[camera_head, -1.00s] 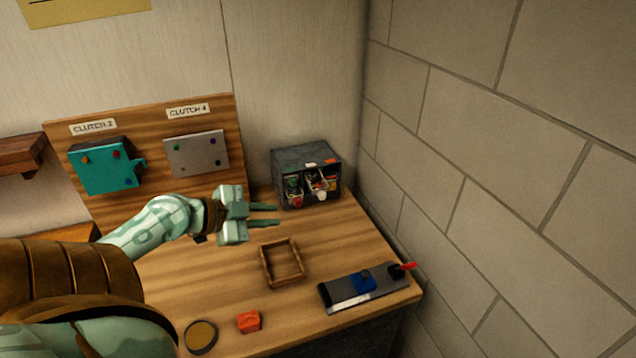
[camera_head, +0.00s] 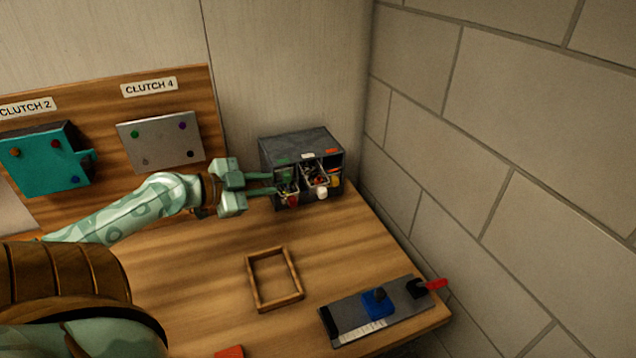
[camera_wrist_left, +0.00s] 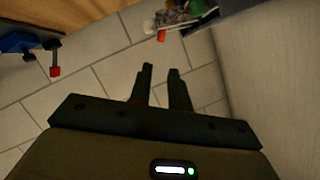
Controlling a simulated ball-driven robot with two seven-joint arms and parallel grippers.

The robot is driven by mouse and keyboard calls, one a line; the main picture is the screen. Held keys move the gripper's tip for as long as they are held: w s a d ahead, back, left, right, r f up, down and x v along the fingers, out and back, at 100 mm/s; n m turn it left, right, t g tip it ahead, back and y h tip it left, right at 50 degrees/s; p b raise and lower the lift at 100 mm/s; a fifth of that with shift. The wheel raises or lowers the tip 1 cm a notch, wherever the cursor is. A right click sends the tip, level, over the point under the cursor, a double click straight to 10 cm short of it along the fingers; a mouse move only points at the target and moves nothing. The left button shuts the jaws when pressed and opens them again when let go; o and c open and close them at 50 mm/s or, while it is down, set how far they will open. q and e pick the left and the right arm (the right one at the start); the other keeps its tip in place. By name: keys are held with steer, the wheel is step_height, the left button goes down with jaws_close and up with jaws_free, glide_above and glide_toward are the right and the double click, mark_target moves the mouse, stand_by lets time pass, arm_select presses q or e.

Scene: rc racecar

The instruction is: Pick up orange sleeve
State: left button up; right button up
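I cannot make out an orange sleeve for certain. A dark organizer box (camera_head: 298,145) at the back of the bench holds small mixed parts in open compartments, with green, white and orange labels above them. Its contents are too small to tell apart. My left gripper (camera_head: 272,183) is open and empty, its fingertips close to the box's left compartment; contact cannot be told. In the left wrist view the open fingers (camera_wrist_left: 160,72) point towards the parts, and a small orange piece (camera_wrist_left: 162,36) shows beside them. My right gripper is not in view.
A wooden frame (camera_head: 251,280) lies on the bench. A grey panel with a blue block (camera_head: 377,303) and red lever (camera_head: 433,285) is at the front right. A red-orange block (camera_head: 230,352) is cut off below. A board with clutch plates (camera_head: 160,143) stands behind; a brick wall is right.

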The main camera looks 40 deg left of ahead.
arm_select(q)
glide_toward(317, 179)
steer(key=w+d, duration=0.1)
steer(key=w, duration=0.2)
steer(key=x, duration=0.2)
steer(key=f+b+x, duration=0.1)
steer(key=x, duration=0.2)
steer(key=shift+a, duration=0.1)
jaws_close()
